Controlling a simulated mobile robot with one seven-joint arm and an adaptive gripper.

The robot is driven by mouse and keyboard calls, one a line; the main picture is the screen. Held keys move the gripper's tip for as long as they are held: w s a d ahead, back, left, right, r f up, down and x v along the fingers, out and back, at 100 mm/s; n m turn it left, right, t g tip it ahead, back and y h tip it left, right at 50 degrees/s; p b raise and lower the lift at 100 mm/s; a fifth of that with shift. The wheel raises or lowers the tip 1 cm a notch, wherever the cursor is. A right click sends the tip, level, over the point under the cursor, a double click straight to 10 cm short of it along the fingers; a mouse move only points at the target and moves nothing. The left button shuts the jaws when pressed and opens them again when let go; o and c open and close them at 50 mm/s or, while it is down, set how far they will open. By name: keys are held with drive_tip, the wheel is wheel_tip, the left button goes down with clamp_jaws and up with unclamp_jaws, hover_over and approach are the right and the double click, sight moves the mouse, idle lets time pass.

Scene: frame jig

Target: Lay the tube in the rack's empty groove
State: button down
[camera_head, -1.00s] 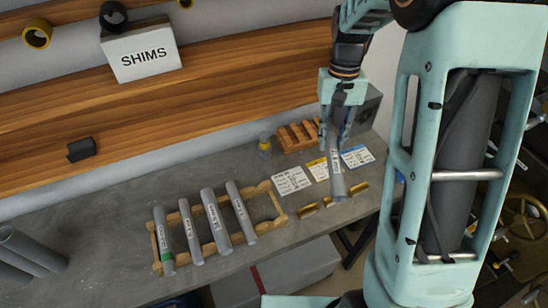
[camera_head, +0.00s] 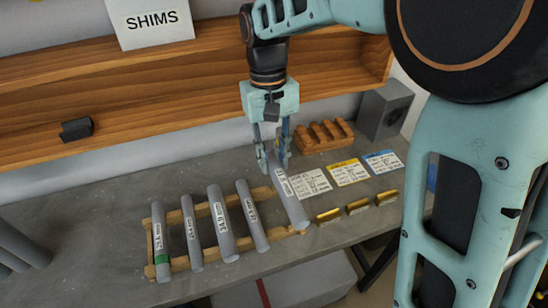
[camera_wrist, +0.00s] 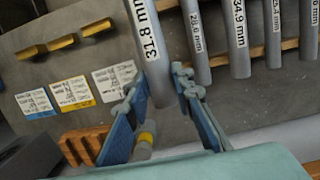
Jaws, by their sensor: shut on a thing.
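My gripper (camera_head: 273,163) is shut on a grey tube (camera_head: 291,203) near the tube's far end. The tube slants toward the front over the right end of the wooden rack (camera_head: 181,264). Several other grey tubes lie in the rack, including a green-banded one (camera_head: 161,240) at the left and one (camera_head: 252,215) nearest my tube. The held tube partly hides the rack's right end and the open place there. I cannot tell whether it touches the rack.
Three cards (camera_head: 312,183) and several brass pieces (camera_head: 358,206) lie right of the held tube. A small slotted wooden block (camera_head: 323,136) and a grey block (camera_head: 386,109) stand behind. A shelf (camera_head: 120,85) runs along the wall. Thicker grey tubes (camera_head: 22,246) are at far left.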

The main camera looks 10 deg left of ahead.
drive_tip(key=shift+f+b, duration=1.8)
drive_tip(key=shift+f, duration=0.45)
drive_tip(key=shift+f+b, duration=1.4)
drive_tip(key=shift+f, duration=1.15)
drive_tip(key=c, duration=1.6)
unclamp_jaws()
drive_tip(key=shift+r, duration=0.15)
wheel_tip(320, 180, up, 9)
drive_tip(key=p, duration=0.8)
